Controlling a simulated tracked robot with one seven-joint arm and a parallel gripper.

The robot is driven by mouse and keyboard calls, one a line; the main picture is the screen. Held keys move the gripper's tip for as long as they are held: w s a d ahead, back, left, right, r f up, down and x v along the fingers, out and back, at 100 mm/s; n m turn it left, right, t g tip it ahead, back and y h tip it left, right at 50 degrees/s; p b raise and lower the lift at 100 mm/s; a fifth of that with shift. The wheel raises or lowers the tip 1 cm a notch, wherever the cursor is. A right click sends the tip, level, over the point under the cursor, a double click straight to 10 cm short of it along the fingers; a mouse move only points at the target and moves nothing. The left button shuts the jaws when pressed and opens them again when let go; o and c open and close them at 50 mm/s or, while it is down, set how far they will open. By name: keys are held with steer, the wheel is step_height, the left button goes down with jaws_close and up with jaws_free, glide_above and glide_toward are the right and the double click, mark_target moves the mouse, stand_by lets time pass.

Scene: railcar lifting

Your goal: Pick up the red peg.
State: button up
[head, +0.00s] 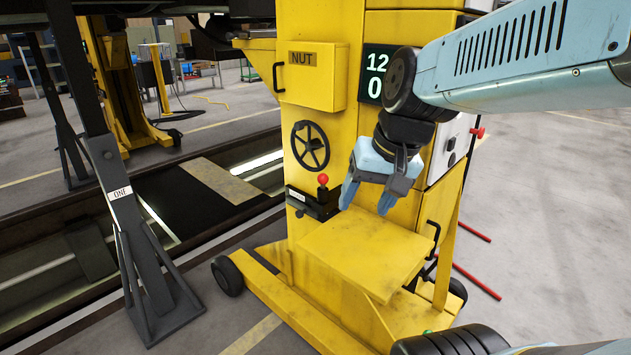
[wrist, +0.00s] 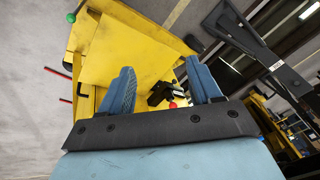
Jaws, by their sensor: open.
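A small red piece (head: 478,132) sticks out from the right side of the yellow lifting stand, beside a grey-white panel; it looks like the red peg, though it is small here. My gripper (head: 368,197) is open and empty, fingers pointing down, above the yellow shelf of the stand and left of and below that red piece. In the wrist view my gripper (wrist: 160,72) shows two blue fingers apart with nothing held. A red ball knob (head: 323,180) stands on a black lever bracket left of my fingers; it also shows in the wrist view (wrist: 172,105).
The yellow stand (head: 320,250) has a shelf (head: 365,250), a black handwheel (head: 310,146), a NUT box (head: 312,76) and a display reading 12 over 0. A dark support (head: 127,200) labelled ONE stands left. Red rods (head: 470,275) lie low at right. The right floor is open.

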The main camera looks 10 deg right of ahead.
steer(key=w+a+f+m+g+y, duration=0.3)
steer(key=w+a+f+m+y, duration=0.2)
steer(key=w+m+y, duration=0.1)
steer(key=m+t+y, duration=0.2)
steer(key=m+t, duration=1.3)
steer(key=m, duration=0.6)
glide_toward(323, 184)
steer(key=shift+w+d+f+x, duration=0.1)
steer(key=shift+d+f+x, duration=0.05)
steer(key=shift+x, duration=1.75)
steer(key=shift+w+d+f+x, duration=0.1)
steer(key=shift+d+f+x, duration=0.05)
steer(key=shift+x, duration=1.7)
steer(key=shift+w+d+f+x, duration=0.1)
steer(key=shift+d+x, duration=0.05)
steer(key=shift+x, duration=1.75)
steer(key=shift+c, duration=0.3)
steer(key=c, duration=1)
